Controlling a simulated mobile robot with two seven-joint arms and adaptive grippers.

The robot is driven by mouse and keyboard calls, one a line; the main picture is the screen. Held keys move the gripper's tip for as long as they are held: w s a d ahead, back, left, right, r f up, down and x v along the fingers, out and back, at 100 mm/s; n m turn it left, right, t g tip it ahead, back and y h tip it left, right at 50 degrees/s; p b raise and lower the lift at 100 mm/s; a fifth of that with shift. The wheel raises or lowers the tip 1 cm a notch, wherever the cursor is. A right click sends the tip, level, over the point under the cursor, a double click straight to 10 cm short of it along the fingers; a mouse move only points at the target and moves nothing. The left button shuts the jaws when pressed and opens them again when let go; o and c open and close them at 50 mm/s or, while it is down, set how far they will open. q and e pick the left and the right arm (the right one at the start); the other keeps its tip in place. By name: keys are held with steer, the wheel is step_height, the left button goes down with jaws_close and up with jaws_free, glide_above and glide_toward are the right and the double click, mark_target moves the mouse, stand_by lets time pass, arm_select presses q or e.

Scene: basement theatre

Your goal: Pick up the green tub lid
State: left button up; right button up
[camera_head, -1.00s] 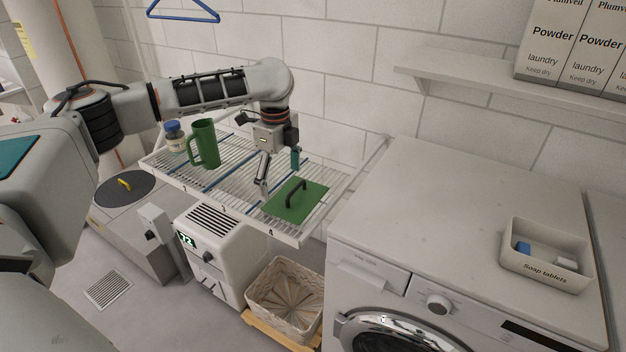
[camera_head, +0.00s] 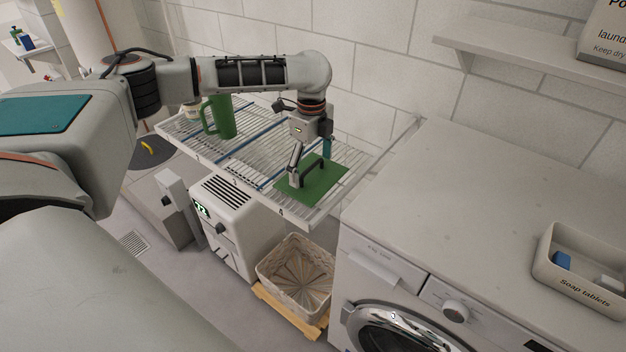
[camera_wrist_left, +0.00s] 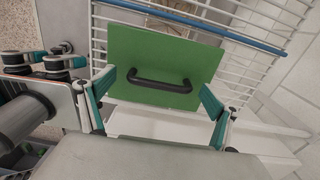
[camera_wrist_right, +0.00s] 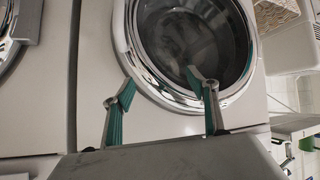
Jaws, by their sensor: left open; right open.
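The green tub lid (camera_head: 322,184) is a flat square plate with a black arched handle (camera_head: 306,166). It lies on the right end of the white wire rack. My left gripper (camera_head: 311,168) is open above the lid, with its fingers on either side of the handle in the head view. In the left wrist view the lid (camera_wrist_left: 150,52) and its handle (camera_wrist_left: 160,82) show ahead, between the two spread fingers (camera_wrist_left: 158,86). I cannot tell the exact gap between fingertips and lid. My right gripper (camera_wrist_right: 160,82) is open and empty, facing the washing machine door (camera_wrist_right: 190,45).
A green mug (camera_head: 221,117) stands on the wire rack (camera_head: 262,147), left of my left gripper. A washing machine (camera_head: 470,200) carries a soap tablets box (camera_head: 575,262). A wicker basket (camera_head: 297,275) and a white appliance (camera_head: 232,222) stand below the rack. A wall shelf (camera_head: 520,55) is at upper right.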

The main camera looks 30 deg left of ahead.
mark_target(312, 165)
arm_select(q)
steer(key=shift+f, duration=0.15)
steer(key=c, duration=1.2)
arm_select(e)
steer(key=shift+w+d, duration=0.1)
steer(key=shift+w, duration=0.1)
arm_select(q)
steer(key=shift+r+p, duration=2.8)
steer(key=shift+r, duration=7.2)
arm_select(e)
step_height(312, 165, up, 6)
steer(key=shift+w+a, duration=0.25)
